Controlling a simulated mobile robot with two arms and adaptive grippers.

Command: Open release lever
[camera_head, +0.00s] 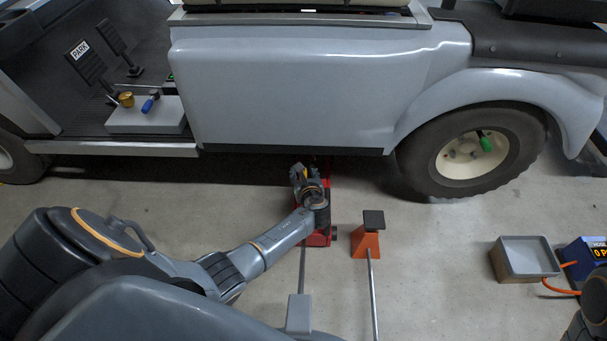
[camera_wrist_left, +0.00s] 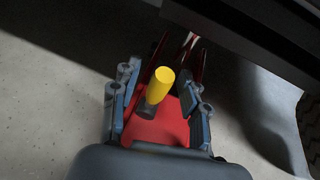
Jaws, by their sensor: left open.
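The release lever, a short lever with a yellow grip (camera_wrist_left: 160,86) and dark base, stands on a red floor jack in the left wrist view. The jack (camera_head: 319,239) sits at the cart's lower edge in the head view. My left gripper (camera_head: 304,178) reaches down over the jack, close under the cart body. In the left wrist view its open fingers stand on both sides of the yellow grip, with gaps visible and no clear contact. In the head view my gripper hides the lever. My right gripper does not show.
The grey cart body (camera_head: 290,95) overhangs closely. Right of the jack stands an orange stand (camera_head: 366,243) with a dark top. A grey tray (camera_head: 527,256) and a blue box with an orange hose (camera_head: 590,252) are at right. Floor between them is clear.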

